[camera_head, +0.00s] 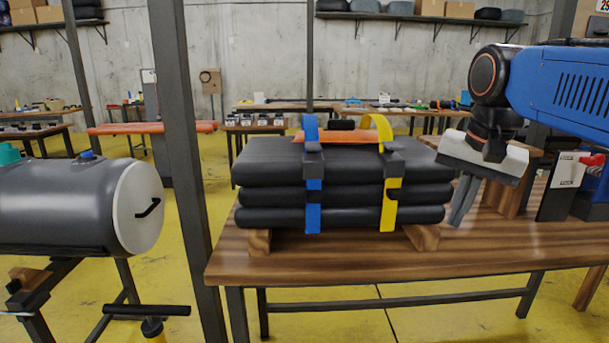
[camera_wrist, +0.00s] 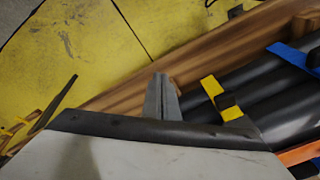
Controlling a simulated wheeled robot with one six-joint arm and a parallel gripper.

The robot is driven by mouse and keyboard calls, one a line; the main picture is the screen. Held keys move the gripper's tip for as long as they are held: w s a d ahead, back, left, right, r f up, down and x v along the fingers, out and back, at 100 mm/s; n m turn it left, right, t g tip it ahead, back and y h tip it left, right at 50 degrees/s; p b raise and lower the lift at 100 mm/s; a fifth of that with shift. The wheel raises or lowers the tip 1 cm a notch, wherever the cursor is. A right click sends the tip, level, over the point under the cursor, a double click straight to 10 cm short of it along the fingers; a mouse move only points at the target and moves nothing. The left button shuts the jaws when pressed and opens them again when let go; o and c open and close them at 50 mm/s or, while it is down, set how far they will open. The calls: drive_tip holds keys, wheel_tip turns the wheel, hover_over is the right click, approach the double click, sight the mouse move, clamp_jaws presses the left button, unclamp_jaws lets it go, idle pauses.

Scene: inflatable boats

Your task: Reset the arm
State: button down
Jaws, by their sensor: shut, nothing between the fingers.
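My gripper (camera_head: 462,200) hangs from the blue arm at the right in the head view, pointing down over the table beside the right end of a stack of black folded boats (camera_head: 270,178). Its two grey fingers are together with nothing between them. In the wrist view the closed fingers (camera_wrist: 162,98) show above the pale gripper body, apart from the stack. A blue strap (camera_head: 313,185) and a yellow strap (camera_head: 389,205) run around the stack, and both also show in the wrist view.
The stack rests on wooden blocks (camera_head: 424,237) on a wooden table (camera_head: 330,264). A red-handled item (camera_head: 590,160) stands at the table's right. A grey tube (camera_head: 60,210) lies on a stand at left, past a dark post (camera_head: 185,150). Yellow floor lies between.

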drive_tip(key=s+f+n+t, duration=0.1)
drive_tip(key=s+f+n, duration=0.2)
drive_tip(key=s+f, duration=0.3)
drive_tip(key=s+f+n+t, duration=0.1)
drive_tip(key=s+f+n, duration=0.3)
drive_tip(key=f, duration=1.1)
drive_tip(key=s, duration=0.3)
drive_tip(key=shift+f, duration=0.4)
